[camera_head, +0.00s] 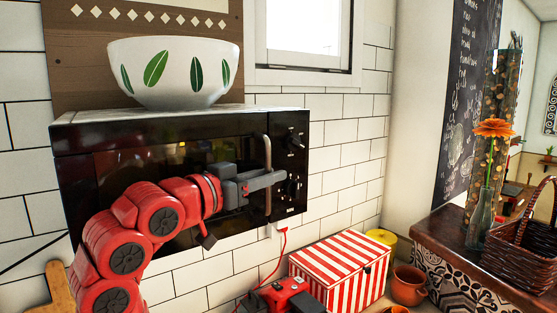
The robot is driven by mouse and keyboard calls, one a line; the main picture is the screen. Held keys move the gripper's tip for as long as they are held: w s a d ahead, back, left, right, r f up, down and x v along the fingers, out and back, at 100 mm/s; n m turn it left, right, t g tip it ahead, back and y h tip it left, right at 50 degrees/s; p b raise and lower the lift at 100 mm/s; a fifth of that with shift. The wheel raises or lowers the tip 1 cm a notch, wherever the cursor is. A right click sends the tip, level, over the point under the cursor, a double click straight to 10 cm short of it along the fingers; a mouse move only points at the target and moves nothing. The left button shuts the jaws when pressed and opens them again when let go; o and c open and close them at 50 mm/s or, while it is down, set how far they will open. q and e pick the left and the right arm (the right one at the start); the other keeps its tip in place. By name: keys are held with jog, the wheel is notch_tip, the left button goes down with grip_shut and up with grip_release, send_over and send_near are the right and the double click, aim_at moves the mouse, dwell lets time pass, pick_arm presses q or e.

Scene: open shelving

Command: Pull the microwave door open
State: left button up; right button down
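The black microwave (88,190) stands against the tiled wall, left of centre. Its door looks closed. The vertical metal handle (267,148) is at the door's right side, next to the knob panel (291,140). My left gripper (266,182), grey, comes from the red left arm and is at the handle's middle. A finger crosses in front of the handle and reaches past it to the right. The other finger is not clearly seen, so I cannot tell whether it grips the handle.
A white bowl with green leaves (174,75) sits on top of the microwave. Below right are a red-striped box (340,270), a yellow pot (381,238) and a terracotta pot (409,284). A vase with an orange flower (482,218) and a wicker basket (522,250) stand at the right.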

pick_arm(q)
jog(key=p+x, duration=0.1)
jog(key=x, duration=0.2)
jog(key=shift+w+d+f, duration=0.1)
jog(key=shift+w, duration=0.1)
jog(key=shift+c, duration=0.3)
grip_shut()
dwell(1.0)
